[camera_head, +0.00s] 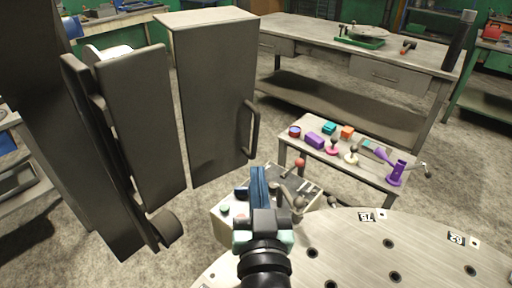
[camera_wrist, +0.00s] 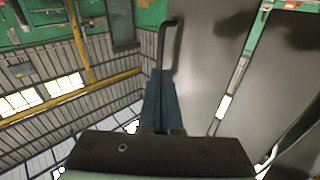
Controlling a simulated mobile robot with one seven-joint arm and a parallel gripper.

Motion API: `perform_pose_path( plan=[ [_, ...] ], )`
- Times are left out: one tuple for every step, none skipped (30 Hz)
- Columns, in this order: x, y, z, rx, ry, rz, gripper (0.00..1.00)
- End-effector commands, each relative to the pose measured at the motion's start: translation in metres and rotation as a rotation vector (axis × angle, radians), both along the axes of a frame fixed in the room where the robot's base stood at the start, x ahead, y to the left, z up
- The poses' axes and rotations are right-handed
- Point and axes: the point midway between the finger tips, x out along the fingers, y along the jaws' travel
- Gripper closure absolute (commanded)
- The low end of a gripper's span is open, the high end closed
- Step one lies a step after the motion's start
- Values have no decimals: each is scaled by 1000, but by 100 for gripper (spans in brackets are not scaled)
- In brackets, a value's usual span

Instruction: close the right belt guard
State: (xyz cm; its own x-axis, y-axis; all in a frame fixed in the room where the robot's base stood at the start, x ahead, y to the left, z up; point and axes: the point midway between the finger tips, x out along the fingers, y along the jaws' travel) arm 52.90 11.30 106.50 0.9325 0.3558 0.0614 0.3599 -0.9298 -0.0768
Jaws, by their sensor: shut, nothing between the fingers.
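A tall grey box-shaped cover (camera_head: 215,95), which looks like the right belt guard, stands swung out to the right of the dark column. A dark bar handle (camera_head: 253,130) is on its right side. My gripper (camera_head: 259,172) is shut and empty, with its blue fingers just below the handle in the head view. In the wrist view my gripper (camera_wrist: 160,78) points toward the handle (camera_wrist: 166,42) and the grey surface of the guard (camera_wrist: 210,50). The fingertips look close to the handle's near end; I cannot tell whether they touch.
Another grey panel (camera_head: 145,125) stands at the left, beside the dark upright (camera_head: 95,150). A small table (camera_head: 380,181) with coloured parts is at the right. A round perforated metal plate (camera_head: 355,250) fills the lower right.

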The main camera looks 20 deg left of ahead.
Motion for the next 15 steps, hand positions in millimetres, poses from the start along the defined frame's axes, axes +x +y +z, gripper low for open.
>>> perform_pose_path(
  plan=[
    [10, 4, 3, 1, -2, 1, 100],
    [15, 6, 4, 1, -3, 1, 100],
    [22, 8, 4, 1, -2, 0, 100],
    [26, 10, 5, 1, -3, 1, 100],
    [31, 12, 4, 2, -2, 1, 100],
    [36, 14, 5, 2, -2, 1, 100],
    [40, 16, 5, 2, -3, 1, 100],
    [43, 17, 5, 2, -2, 1, 100],
    [48, 18, 5, 1, -2, 0, 100],
    [50, 19, 5, 1, -2, 0, 100],
    [53, 20, 5, 1, -2, 0, 100],
    [55, 21, 5, -1, -1, -1, 100],
    [57, 21, 4, -1, -1, -1, 100],
    [58, 22, 4, -1, -1, -1, 100],
    [59, 22, 5, -1, -1, -1, 100]
  ],
)
